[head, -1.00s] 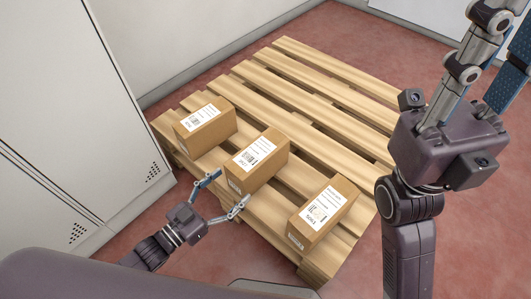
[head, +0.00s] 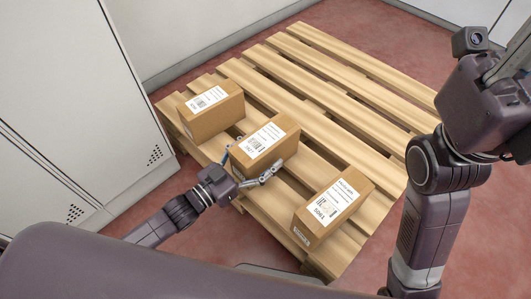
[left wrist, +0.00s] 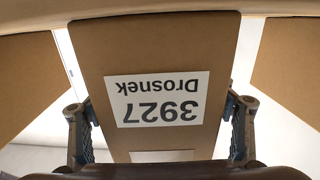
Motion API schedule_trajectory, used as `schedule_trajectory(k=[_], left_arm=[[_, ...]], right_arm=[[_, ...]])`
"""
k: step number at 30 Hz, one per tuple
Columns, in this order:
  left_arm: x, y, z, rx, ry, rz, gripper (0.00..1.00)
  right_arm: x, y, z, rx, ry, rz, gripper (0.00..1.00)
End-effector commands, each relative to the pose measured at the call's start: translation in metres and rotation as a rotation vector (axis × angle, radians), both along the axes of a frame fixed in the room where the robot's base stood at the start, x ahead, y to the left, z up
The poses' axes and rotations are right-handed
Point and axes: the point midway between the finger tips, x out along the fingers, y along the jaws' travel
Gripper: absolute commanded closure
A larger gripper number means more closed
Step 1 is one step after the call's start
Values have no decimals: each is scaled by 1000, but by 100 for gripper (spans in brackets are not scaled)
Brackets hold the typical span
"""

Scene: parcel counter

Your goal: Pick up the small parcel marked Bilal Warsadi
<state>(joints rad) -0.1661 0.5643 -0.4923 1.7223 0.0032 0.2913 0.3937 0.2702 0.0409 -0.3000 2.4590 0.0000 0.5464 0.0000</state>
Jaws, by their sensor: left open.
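Three brown parcels with white top labels sit on a wooden pallet (head: 360,125): a left one (head: 225,117), a middle one (head: 272,153) and a right one (head: 325,228). Their top print is too small to read in the head view. My left gripper (head: 252,168) is open at the near end of the middle parcel, one finger on each side. In the left wrist view, the parcel (left wrist: 155,50) between the fingers (left wrist: 160,130) bears an upside-down label reading "3927 Drosnek". I see no label reading Bilal Warsadi. My right gripper (head: 505,75) is cut off by the picture edge.
A grey cabinet (head: 70,100) stands left of the pallet, and a pale wall (head: 190,35) runs behind it. Gaps separate the three parcels. The pallet's far part is bare. Red floor (head: 390,50) surrounds the pallet.

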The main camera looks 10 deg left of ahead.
Motion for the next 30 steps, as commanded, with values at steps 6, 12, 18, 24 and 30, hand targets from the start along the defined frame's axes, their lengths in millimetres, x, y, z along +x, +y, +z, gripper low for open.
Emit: schedule_trajectory(k=[6,12,18,24,30], left_arm=[[2,-1,0,1,1,0,23],[2,-1,0,0,1,1,40],[2,-1,0,0,1,1,62],[1,-1,0,0,1,0,84],[2,-1,3,-4,-5,-1,90]], right_arm=[[-1,0,1,0,-3,0,75],[-1,0,1,0,-3,0,75],[-1,0,1,0,-3,0,75],[-1,0,1,0,-3,0,75],[-1,0,1,0,-2,0,75]])
